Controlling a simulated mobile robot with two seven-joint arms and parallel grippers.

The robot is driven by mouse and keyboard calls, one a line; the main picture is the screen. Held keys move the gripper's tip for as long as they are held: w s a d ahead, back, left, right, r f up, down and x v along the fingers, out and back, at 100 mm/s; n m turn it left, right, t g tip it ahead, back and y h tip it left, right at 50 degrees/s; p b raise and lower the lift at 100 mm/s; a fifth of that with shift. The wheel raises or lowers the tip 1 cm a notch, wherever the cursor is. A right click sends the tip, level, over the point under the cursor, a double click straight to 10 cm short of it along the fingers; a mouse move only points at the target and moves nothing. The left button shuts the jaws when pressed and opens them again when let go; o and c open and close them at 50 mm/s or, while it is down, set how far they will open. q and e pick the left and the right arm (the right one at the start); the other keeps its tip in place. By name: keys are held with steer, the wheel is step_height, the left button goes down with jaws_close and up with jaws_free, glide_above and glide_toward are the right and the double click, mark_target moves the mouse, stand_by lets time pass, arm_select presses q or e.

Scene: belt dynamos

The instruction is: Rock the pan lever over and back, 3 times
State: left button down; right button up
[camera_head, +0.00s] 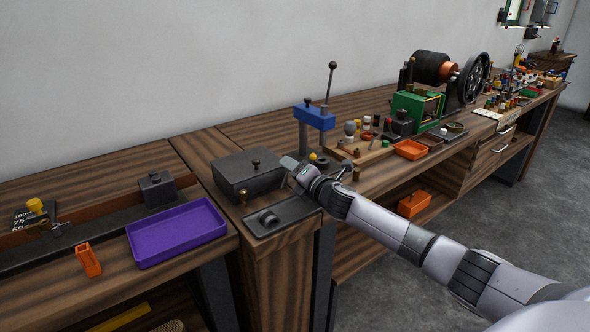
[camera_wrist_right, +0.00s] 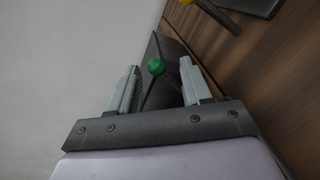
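My right gripper (camera_head: 290,164) reaches in from the right and hovers beside the dark box on the bench. In the right wrist view its two pale fingers (camera_wrist_right: 160,88) are apart. A green ball knob (camera_wrist_right: 156,67) on a thin dark rod shows in the gap between them, over a dark plate or block; I cannot tell whether a finger touches it. In the head view the gripper hides this knob. I take this knobbed rod to be the pan lever, but no label shows. My left gripper is not in view.
A dark lidded box (camera_head: 238,178) stands left of the gripper, and a dark plate with a roller (camera_head: 268,218) lies in front. A blue-headed press (camera_head: 315,117) with a tall lever rises behind. A purple tray (camera_head: 176,234) and an orange holder (camera_head: 88,260) are at left.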

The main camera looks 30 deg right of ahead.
steer(key=shift+d+r, duration=0.1)
steer(key=shift+d, duration=0.05)
steer(key=shift+s, duration=0.1)
steer(key=shift+s, duration=0.25)
steer(key=shift+s+r, duration=0.15)
steer(key=shift+s, duration=1.45)
steer(key=shift+s+r, duration=0.15)
steer(key=shift+s, duration=1.45)
